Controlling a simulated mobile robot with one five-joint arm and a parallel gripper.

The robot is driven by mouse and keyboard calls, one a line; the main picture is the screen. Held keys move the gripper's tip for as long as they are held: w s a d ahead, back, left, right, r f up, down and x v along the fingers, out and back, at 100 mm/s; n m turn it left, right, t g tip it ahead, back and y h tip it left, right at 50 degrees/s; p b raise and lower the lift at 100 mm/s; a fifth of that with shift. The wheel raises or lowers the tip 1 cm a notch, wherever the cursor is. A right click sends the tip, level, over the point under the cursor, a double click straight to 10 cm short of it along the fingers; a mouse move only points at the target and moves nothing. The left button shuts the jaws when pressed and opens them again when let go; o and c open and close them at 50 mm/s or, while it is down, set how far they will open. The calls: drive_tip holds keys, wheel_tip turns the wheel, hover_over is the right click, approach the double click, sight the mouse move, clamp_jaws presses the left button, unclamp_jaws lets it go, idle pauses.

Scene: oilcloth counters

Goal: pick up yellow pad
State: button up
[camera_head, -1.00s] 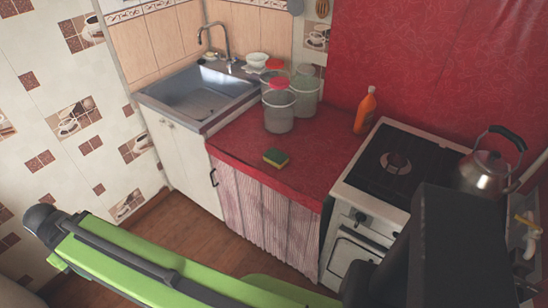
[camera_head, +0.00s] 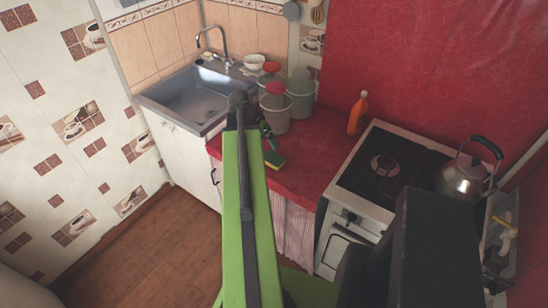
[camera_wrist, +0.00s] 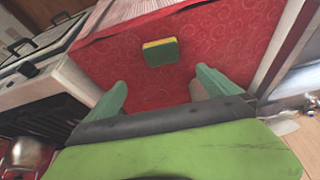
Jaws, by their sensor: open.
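The yellow pad (camera_wrist: 161,52) is a small sponge with a yellow side and a dark green side. It lies on the red oilcloth counter (camera_wrist: 125,67), near its front edge. In the head view the pad (camera_head: 275,160) shows just right of my arm's end, partly hidden by it. My gripper (camera_wrist: 160,95) is open and empty, with its two green fingers apart. In the wrist view the pad sits beyond the fingertips, roughly between them, and apart from them. In the head view my gripper (camera_head: 266,137) is mostly hidden behind my arm.
Lidded buckets (camera_head: 275,108) stand behind the pad. An orange bottle (camera_head: 358,113) is at the back right. A stove (camera_head: 372,190) with a kettle (camera_head: 464,180) stands to the right, and a sink (camera_head: 190,100) to the left. The counter around the pad is clear.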

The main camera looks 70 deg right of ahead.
drive_tip(key=b, duration=1.2)
hover_over(273, 158)
drive_tip(key=a, duration=0.3)
drive_tip(key=f, duration=1.1)
drive_tip(key=shift+w+d+f, duration=0.1)
drive_tip(key=shift+w+f, duration=0.15)
drive_tip(key=shift+f, duration=0.05)
drive_tip(key=shift+d, duration=0.1)
drive_tip(key=b+x, duration=0.4)
drive_tip(key=x, duration=0.1)
drive_tip(key=shift+w+d+f, duration=0.1)
drive_tip(key=shift+d, duration=0.1)
drive_tip(key=shift+r, duration=0.2)
drive_tip(key=shift+c, duration=0.4)
drive_tip(key=c, duration=1.1)
drive_tip(key=shift+o, duration=0.2)
